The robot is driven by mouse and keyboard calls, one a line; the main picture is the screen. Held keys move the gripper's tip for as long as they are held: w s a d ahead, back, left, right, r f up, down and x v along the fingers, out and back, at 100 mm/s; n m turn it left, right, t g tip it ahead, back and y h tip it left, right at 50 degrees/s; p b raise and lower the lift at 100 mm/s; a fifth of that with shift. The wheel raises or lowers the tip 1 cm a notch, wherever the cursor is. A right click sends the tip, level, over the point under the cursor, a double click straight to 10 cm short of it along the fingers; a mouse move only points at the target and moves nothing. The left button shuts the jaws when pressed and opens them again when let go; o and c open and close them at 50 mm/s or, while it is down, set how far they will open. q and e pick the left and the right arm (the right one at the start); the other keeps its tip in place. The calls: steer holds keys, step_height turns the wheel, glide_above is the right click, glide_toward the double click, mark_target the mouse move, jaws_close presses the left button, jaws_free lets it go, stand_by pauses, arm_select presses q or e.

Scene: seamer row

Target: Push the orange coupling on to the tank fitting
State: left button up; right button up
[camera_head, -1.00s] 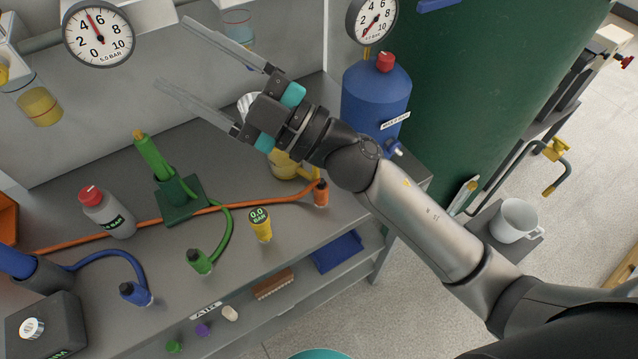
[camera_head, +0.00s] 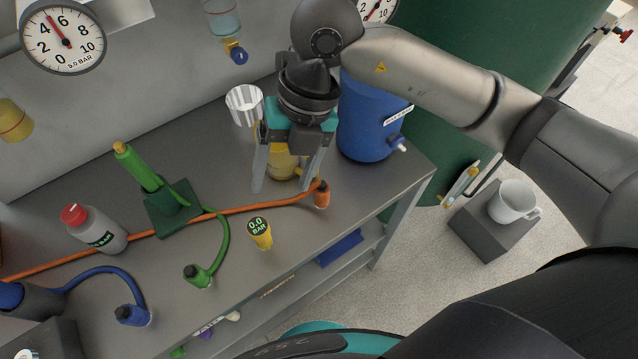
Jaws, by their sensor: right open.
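The orange coupling (camera_head: 321,194) with a dark top stands on the grey bench near its front right edge. An orange hose (camera_head: 258,208) runs from it to the left across the bench. My right gripper (camera_head: 283,185) points down with its fingers apart, just left of the coupling and not touching it in this view. A yellow mug (camera_head: 282,166) shows between and behind the fingers. The large green tank (camera_head: 470,75) stands at the right; a yellow-handled valve with a clear tube (camera_head: 460,186) is at its lower side. I cannot tell which part is the tank fitting. My left gripper is out of view.
A blue drum (camera_head: 362,125) with a white tap stands behind the coupling. A white mug (camera_head: 513,201) sits on a grey block at the right.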

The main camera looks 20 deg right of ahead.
mark_target(321, 186)
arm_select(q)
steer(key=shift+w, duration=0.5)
arm_select(e)
steer(key=w+d+m+t+h, duration=0.1)
steer(key=w+d+h, duration=0.2)
steer(key=d, duration=0.4)
steer(key=shift+w+r+h, duration=0.15)
steer(key=shift+w+h, duration=0.25)
step_height(321, 186, down, 10)
steer(key=shift+r+b, duration=0.25)
steer(key=shift+b, duration=0.5)
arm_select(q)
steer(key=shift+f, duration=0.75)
arm_select(e)
steer(key=shift+a+f, duration=0.1)
steer(key=shift+f, duration=0.2)
step_height(321, 186, down, 5)
steer(key=shift+w+f+b, duration=0.1)
steer(key=shift+w+b, duration=0.05)
steer(key=shift+b, duration=0.3)
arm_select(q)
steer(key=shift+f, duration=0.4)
arm_select(e)
steer(key=shift+c, duration=0.3)
